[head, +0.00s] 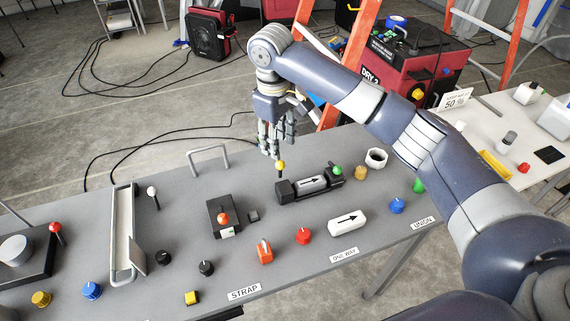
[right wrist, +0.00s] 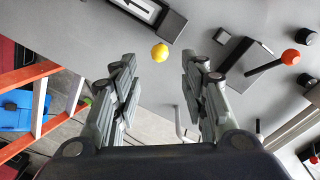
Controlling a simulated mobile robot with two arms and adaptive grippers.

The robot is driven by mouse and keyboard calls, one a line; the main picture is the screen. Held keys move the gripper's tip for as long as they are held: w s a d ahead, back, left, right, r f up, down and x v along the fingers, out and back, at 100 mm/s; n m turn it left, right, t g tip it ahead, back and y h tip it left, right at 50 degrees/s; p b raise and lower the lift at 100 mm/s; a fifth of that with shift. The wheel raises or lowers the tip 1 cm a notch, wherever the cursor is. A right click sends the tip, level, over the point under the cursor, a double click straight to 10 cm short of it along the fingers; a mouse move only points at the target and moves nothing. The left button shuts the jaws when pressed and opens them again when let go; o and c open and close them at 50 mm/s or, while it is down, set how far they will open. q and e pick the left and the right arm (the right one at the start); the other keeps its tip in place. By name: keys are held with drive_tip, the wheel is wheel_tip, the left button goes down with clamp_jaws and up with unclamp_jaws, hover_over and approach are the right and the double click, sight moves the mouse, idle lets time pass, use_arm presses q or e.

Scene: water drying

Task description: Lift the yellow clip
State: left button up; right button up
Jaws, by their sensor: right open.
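The yellow clip shows as a round yellow knob (head: 281,165) on a short dark stem, at the left end of a black block (head: 312,187) with a grey arrow piece. My right gripper (head: 272,150) hangs pointing down, just above and slightly left of the yellow knob in the head view. In the right wrist view the yellow knob (right wrist: 159,52) lies between the two open fingers, a little beyond their tips. The fingers are open and empty, and I see no contact with the knob. My left gripper is not in view.
A red-knobbed black block (head: 222,218) stands to the left, with a metal handle (head: 208,153) behind. A green knob (head: 338,171), white ring (head: 376,158) and white arrow block (head: 347,220) are to the right. The grey table (head: 300,262) holds several other coloured knobs.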

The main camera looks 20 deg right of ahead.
sight(280, 161)
drive_tip(key=f, duration=0.3)
drive_tip(key=f+p, duration=0.1)
drive_tip(key=f, duration=0.4)
drive_tip(key=shift+w+d+f, duration=0.15)
drive_tip(key=shift+d+f, duration=0.15)
drive_tip(key=shift+f+p, duration=0.3)
drive_tip(key=shift+f, duration=0.2)
clamp_jaws()
